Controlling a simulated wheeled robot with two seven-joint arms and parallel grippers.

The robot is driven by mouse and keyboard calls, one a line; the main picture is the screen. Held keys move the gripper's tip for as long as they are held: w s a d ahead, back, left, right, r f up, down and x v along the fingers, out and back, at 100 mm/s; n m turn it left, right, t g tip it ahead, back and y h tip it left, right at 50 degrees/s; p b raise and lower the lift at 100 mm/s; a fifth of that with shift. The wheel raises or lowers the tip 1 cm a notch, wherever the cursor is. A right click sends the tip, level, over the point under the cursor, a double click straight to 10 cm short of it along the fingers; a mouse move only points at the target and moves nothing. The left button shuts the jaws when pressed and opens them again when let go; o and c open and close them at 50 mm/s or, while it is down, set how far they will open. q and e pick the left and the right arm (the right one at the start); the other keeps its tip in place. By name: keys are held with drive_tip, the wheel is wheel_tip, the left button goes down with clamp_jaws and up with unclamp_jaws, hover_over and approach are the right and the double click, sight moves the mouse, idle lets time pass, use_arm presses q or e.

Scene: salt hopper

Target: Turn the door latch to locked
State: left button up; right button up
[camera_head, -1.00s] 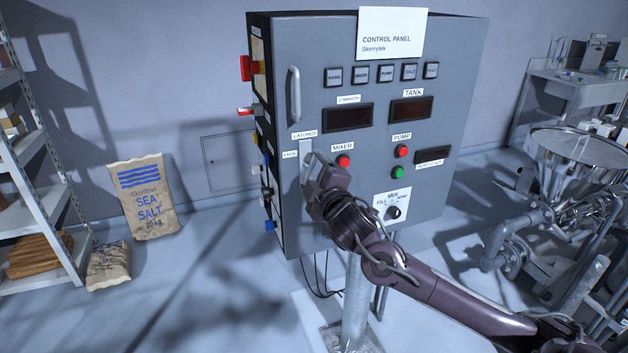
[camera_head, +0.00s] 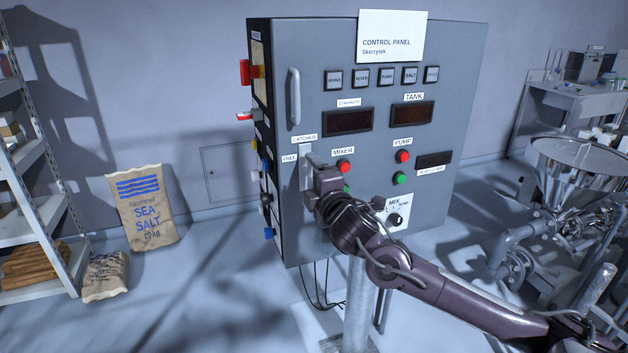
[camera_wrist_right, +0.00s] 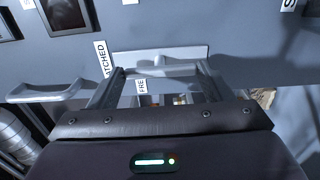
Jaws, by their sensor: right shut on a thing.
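The door latch is on a pale upright plate (camera_head: 306,168) at the left side of the grey control cabinet door (camera_head: 450,100). A LATCHED label (camera_head: 304,138) is above it and a FREE label (camera_head: 289,158) is to its left. My right gripper (camera_head: 315,163) is at the latch, shut on its handle, and covers most of it in the head view. In the right wrist view the plate (camera_wrist_right: 175,53) and latch handle (camera_wrist_right: 165,70) show at the fingertips. The handle's exact angle is hard to tell. My left gripper is not in view.
A fixed door handle (camera_head: 295,96) is above the latch. Mixer buttons (camera_head: 344,167) are close to the right of my gripper. Switches (camera_head: 245,116) stick out from the cabinet's left side. A salt sack (camera_head: 143,208) stands by the wall and a steel hopper (camera_head: 580,160) is at right.

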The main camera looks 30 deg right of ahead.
drive_tip(key=o, duration=1)
drive_tip(key=shift+s+a+f+b, duration=0.2)
drive_tip(key=shift+s+b, duration=0.1)
drive_tip(key=shift+s, duration=0.35)
drive_tip(key=shift+b+v, duration=0.85)
drive_tip(key=shift+v, duration=2.4)
drive_tip(key=shift+r, duration=0.15)
